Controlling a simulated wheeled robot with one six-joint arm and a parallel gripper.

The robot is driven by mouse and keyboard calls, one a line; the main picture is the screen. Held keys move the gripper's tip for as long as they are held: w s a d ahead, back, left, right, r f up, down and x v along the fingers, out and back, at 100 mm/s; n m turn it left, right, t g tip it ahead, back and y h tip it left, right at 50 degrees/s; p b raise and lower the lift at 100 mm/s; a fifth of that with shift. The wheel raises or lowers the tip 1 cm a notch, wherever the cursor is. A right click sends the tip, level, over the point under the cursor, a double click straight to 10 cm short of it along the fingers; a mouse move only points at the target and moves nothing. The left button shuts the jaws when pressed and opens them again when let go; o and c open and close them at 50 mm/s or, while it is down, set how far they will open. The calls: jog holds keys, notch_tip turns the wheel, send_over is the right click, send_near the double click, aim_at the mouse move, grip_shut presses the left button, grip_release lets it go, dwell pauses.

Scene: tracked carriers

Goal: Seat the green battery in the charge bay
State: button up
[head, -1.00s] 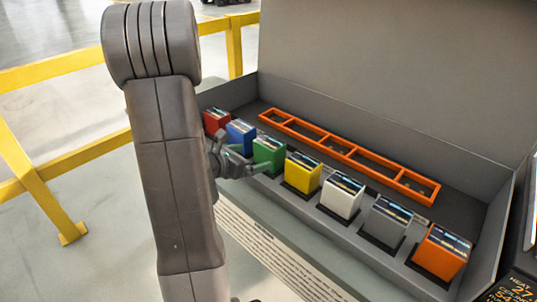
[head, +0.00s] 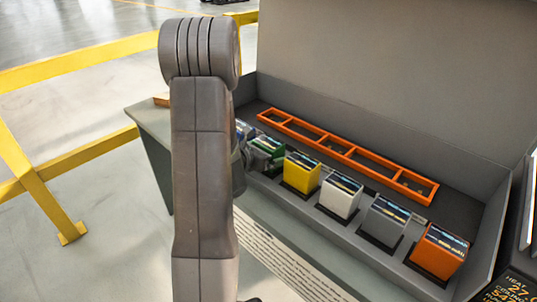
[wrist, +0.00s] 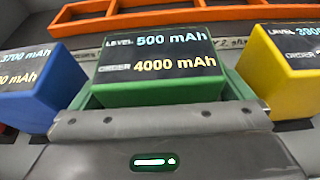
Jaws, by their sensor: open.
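The green battery (wrist: 160,92) stands in the row of batteries, its label reading level 500 mAh and order 4000 mAh. In the head view only its top and part of its side (head: 267,148) show beside my arm. In the wrist view my gripper (wrist: 160,98) is open, with one green finger on each side of the battery. I cannot tell whether the fingers touch it. In the head view my arm hides most of the gripper. An orange frame (head: 350,144) with several compartments lies behind the row. I cannot tell which part is the charge bay.
The blue battery (wrist: 35,100) and yellow battery (wrist: 268,75) stand close on either side. White (head: 340,196), grey (head: 384,222) and orange (head: 439,250) batteries continue the row rightward. A tall grey back panel (head: 390,75) rises behind. A yellow rail (head: 80,160) stands at left.

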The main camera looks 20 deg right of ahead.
jog(key=c, duration=1.5)
jog(key=shift+r, duration=0.1)
